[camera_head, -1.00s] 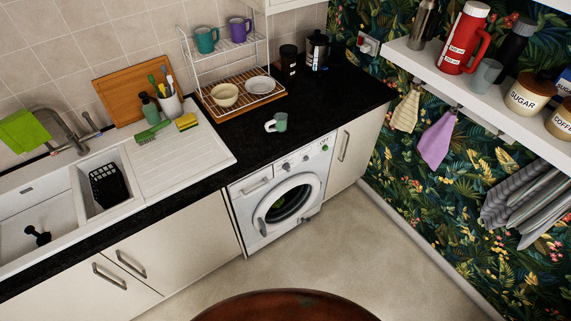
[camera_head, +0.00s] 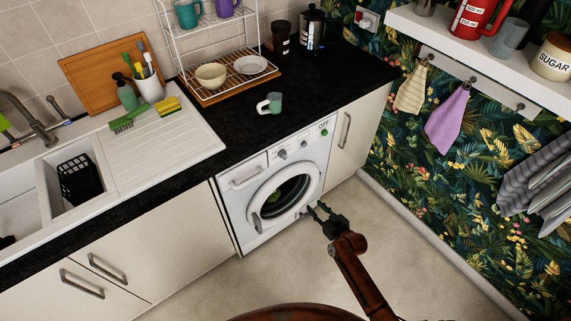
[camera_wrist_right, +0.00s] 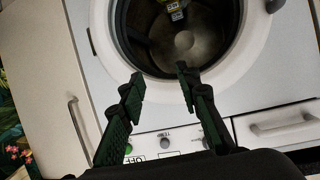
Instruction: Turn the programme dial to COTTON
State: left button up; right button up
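The white washing machine (camera_head: 238,207) stands under the black worktop. Its control panel has a round grey dial (camera_head: 283,154), a smaller control beside it, and a green button (camera_head: 324,132) at the right end. The lettering is too small to read in the head view. In the wrist view the panel lies upside down near the bottom, with a dial (camera_wrist_right: 165,143) partly showing between my fingers. My right gripper (camera_head: 317,208) is open and empty, in front of the machine's lower right, below the panel. Its spread fingertips (camera_wrist_right: 160,77) show before the round door. My left gripper is out of view.
The door ring (camera_head: 256,187) and drawer handle (camera_head: 248,177) are on the machine's front. A cupboard handle (camera_head: 345,130) is to its right. The floor in front is clear.

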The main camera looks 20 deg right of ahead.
jog(key=w+a+r+t+y+b, duration=0.1)
jog(key=w+a+r+t+b, duration=0.1)
jog(key=w+r, duration=0.4)
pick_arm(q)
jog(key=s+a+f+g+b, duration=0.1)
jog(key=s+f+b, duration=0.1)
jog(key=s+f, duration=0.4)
pick_arm(e)
jog(key=n+t+y, duration=0.2)
send_near(286, 157)
jog(key=x, duration=0.7)
jog(key=shift+w+a+b, duration=0.1)
jog(key=shift+w+b, duration=0.1)
jog(key=shift+b, duration=0.2)
jog(key=shift+w+a, duration=0.2)
jog(key=shift+w, duration=0.4)
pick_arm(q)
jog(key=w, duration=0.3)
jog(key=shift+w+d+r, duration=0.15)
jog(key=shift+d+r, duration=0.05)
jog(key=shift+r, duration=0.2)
pick_arm(e)
jog(key=shift+r, duration=0.1)
jog(key=shift+c, duration=0.4)
grip_shut()
